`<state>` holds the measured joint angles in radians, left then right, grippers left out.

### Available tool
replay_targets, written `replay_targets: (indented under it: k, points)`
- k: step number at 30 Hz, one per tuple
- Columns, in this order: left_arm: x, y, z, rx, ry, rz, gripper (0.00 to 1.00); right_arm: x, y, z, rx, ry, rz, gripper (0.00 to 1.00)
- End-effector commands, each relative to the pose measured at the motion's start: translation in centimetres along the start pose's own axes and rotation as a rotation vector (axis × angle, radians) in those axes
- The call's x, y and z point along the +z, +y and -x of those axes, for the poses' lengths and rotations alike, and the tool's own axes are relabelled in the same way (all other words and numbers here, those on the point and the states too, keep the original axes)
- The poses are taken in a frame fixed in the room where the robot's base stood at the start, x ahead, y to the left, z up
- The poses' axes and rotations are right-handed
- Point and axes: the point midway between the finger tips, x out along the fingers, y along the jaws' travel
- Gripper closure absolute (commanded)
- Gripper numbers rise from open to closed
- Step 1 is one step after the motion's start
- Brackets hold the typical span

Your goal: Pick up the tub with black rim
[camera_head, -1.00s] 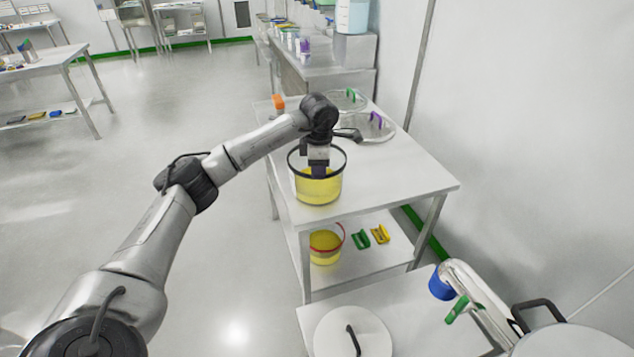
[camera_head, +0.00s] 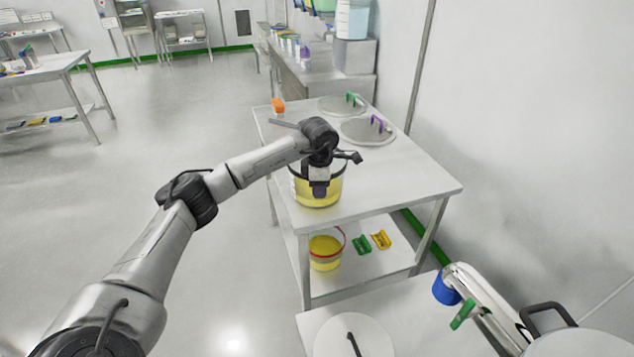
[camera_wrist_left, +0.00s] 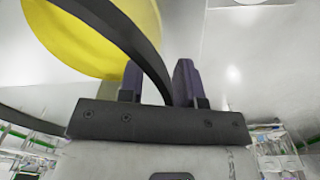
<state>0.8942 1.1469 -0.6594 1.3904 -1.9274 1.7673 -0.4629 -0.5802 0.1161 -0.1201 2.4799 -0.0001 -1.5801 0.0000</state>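The tub with black rim (camera_head: 328,198) is clear with yellow contents and stands upright near the front left corner of the steel table. My left gripper (camera_head: 319,192) is at the near side of its rim and hides part of it. In the left wrist view the tub shows as a yellow body (camera_wrist_left: 75,40) with its black rim (camera_wrist_left: 135,45). The two dark fingers of the left gripper (camera_wrist_left: 158,82) stand apart, with the black rim passing between them. I cannot see them closed on it. My right gripper is not in view.
The steel table (camera_head: 405,180) also bears two round lids with green (camera_head: 342,105) and purple (camera_head: 367,131) handles and an orange item (camera_head: 278,105). Its lower shelf holds a red-rimmed yellow tub (camera_head: 325,253) and green and yellow pieces. The table's right part is clear.

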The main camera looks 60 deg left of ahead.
Motion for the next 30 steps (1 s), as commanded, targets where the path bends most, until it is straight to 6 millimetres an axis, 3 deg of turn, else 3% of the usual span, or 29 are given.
replay_targets:
  k: [10, 30]
  points:
    - [-0.01, 0.00, 0.02, 0.000, 0.001, 0.000, 1.00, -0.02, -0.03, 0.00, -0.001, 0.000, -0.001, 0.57]
    - [-0.01, 0.00, 0.01, 0.000, 0.000, 0.000, 1.00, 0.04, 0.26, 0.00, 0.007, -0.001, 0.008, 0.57]
